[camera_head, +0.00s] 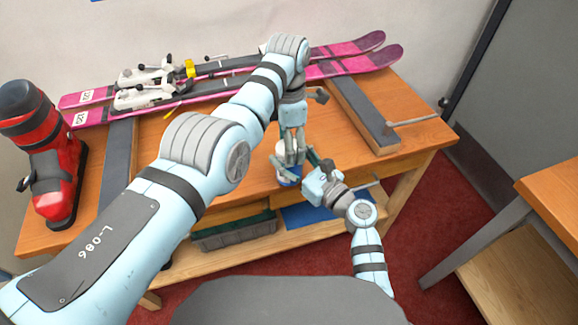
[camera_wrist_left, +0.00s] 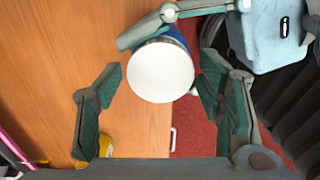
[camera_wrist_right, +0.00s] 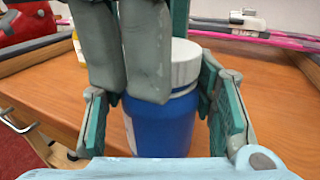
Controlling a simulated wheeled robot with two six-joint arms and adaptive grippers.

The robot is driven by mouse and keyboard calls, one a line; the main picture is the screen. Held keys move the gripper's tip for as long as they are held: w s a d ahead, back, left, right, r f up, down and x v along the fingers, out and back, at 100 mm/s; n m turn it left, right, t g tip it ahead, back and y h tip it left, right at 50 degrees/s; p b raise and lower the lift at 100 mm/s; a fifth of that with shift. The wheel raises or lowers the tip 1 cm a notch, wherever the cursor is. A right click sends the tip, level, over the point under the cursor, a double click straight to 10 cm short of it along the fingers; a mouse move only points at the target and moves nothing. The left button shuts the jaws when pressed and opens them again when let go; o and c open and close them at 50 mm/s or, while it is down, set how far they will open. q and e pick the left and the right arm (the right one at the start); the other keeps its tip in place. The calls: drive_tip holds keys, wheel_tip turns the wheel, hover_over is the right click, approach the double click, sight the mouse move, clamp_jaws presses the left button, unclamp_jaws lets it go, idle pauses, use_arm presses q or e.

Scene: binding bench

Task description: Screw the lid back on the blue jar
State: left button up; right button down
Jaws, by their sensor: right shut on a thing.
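The blue jar (camera_wrist_right: 160,125) stands upright in the right wrist view, with the white lid (camera_wrist_right: 187,62) on its top. The left wrist view shows the round lid (camera_wrist_left: 160,71) from above, with a strip of the blue jar (camera_wrist_left: 176,35) behind it. My right gripper (camera_wrist_right: 160,115) is shut on the jar's sides. My left gripper (camera_wrist_left: 160,98) is open above the lid, its fingers apart with gaps visible beside it. In the head view the jar (camera_head: 289,182) is small and mostly hidden by both grippers. Whether the lid is screwed tight cannot be seen.
Pink skis (camera_head: 340,68) lie along the back of the wooden bench (camera_head: 235,190). A red ski boot (camera_head: 45,150) stands at the left. A clamp bar (camera_head: 362,118) lies at the right. A grey bin (camera_head: 235,232) is on the shelf below.

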use_arm(q)
drive_tip(key=c, duration=0.6)
drive_tip(key=o, duration=1)
drive_tip(key=shift+o, duration=0.2)
drive_tip(key=shift+r, duration=2.3)
drive_tip(key=shift+o, duration=0.6)
